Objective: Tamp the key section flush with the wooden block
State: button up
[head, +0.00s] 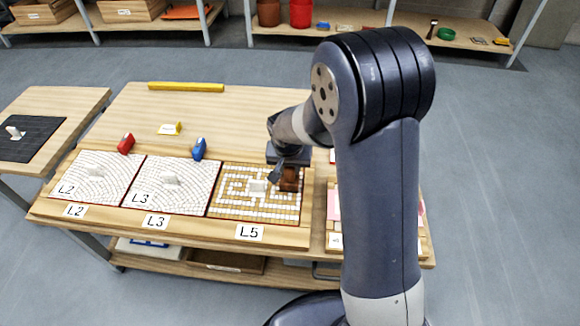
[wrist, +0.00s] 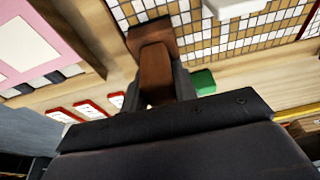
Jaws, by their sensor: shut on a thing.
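The brown wooden block (head: 290,179) is over the right part of the panel marked L5 (head: 232,211), which has a white key pattern on tan tiles. My gripper (head: 279,171) is shut on the block. In the wrist view the block (wrist: 152,62) shows a lighter upper part between the fingers and a darker, wider base over the mosaic tiles (wrist: 200,38). I cannot tell whether its base touches the tiles. The base hides the tiles under it. A white knob-like piece (head: 257,187) stands on L5, left of the block, and also shows in the wrist view (wrist: 235,7).
A green block (wrist: 203,82) is near my gripper. The table's back left is mostly clear.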

jog(key=shift+s+f, duration=0.1)
jog(key=shift+f, duration=0.05)
jog(key=shift+r+p, duration=2.55)
jog(key=shift+r, duration=1.1)
jog(key=shift+d, duration=0.1)
